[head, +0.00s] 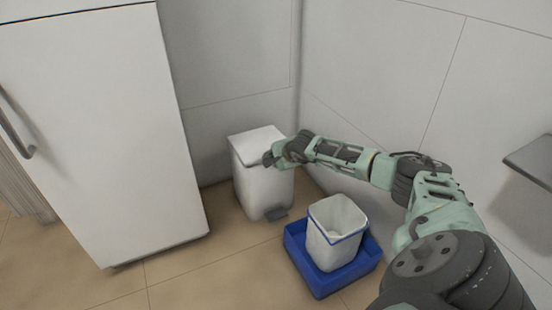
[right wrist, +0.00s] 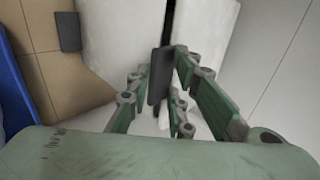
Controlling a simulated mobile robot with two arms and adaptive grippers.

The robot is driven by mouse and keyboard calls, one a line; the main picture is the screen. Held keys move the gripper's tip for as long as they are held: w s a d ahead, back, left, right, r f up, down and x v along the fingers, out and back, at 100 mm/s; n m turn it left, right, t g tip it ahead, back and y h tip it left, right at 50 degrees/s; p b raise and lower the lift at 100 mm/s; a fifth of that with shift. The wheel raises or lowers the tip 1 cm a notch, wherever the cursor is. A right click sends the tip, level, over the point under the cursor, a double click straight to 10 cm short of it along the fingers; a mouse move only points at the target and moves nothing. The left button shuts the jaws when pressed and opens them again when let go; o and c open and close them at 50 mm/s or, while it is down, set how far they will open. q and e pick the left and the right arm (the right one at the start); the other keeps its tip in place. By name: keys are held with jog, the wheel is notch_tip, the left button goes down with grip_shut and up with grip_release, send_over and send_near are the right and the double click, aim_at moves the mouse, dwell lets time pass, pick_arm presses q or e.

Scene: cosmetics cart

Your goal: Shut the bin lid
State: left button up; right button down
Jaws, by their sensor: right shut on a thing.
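The white pedal bin (head: 262,185) stands in the corner. Its lid (head: 256,142) sits over the top and looks nearly flat in the head view. In the right wrist view a dark gap shows between the bin body (right wrist: 120,45) and the lid (right wrist: 205,30). My right gripper (head: 271,158) is at the lid's front right edge, and its fingers also show in the right wrist view (right wrist: 165,68). It is shut on the lid's edge; the exact contact is partly hidden by the fingers. My left gripper is in neither view.
A blue tray (head: 318,285) holding a white container with a blue rim (head: 333,240) is on the floor in front of the bin. A white fridge (head: 100,130) stands at the left. Walls close in behind and right. A dark shelf (head: 532,160) juts from the right wall.

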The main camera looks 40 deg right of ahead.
jog(key=shift+s+d+f, duration=0.1)
jog(key=c, duration=1.8)
grip_release()
jog(key=shift+c, duration=0.2)
jog(key=v, duration=0.7)
